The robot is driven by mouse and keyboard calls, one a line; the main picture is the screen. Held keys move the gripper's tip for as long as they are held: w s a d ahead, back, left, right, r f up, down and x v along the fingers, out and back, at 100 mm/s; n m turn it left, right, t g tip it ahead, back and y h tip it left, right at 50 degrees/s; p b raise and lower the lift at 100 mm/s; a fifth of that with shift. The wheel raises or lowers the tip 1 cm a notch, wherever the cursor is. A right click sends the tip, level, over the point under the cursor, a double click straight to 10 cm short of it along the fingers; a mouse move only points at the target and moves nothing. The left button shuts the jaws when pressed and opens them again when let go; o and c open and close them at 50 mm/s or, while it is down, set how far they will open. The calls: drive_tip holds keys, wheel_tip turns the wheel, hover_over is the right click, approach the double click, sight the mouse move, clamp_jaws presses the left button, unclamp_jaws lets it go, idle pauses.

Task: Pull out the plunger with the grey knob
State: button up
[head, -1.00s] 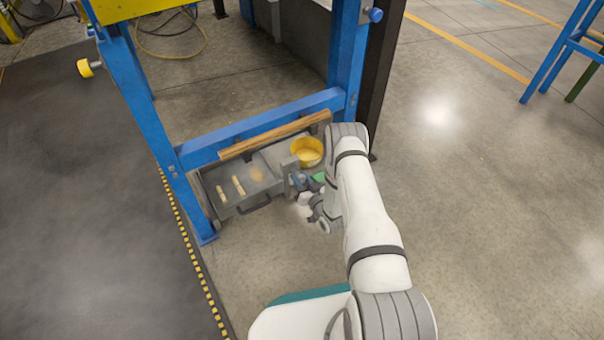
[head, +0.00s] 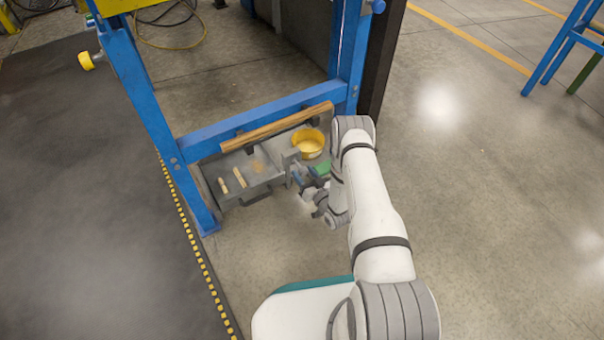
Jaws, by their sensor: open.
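I cannot pick out a plunger with a grey knob for certain. A yellow knob (head: 86,60) sticks out from the left blue post, and a blue knob (head: 378,6) sits on the right post. A grey upright block (head: 290,166) stands at the right end of the low grey tray; whether it carries a knob is too small to tell. My gripper (head: 302,184) is low, just right of this block, at the end of my white arm. It is open; its fingers are small and partly hidden by my wrist, and I see nothing held.
The grey tray (head: 250,192) holds short wooden pieces (head: 239,178). A yellow bowl (head: 308,142) and a green item (head: 322,168) lie close to my wrist. A wooden rail (head: 277,128) and blue crossbar (head: 215,136) run behind. The floor right of my arm is clear.

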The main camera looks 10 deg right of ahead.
drive_tip(key=p+v, duration=0.2)
drive_tip(key=v, duration=0.5)
drive_tip(key=shift+s, duration=0.1)
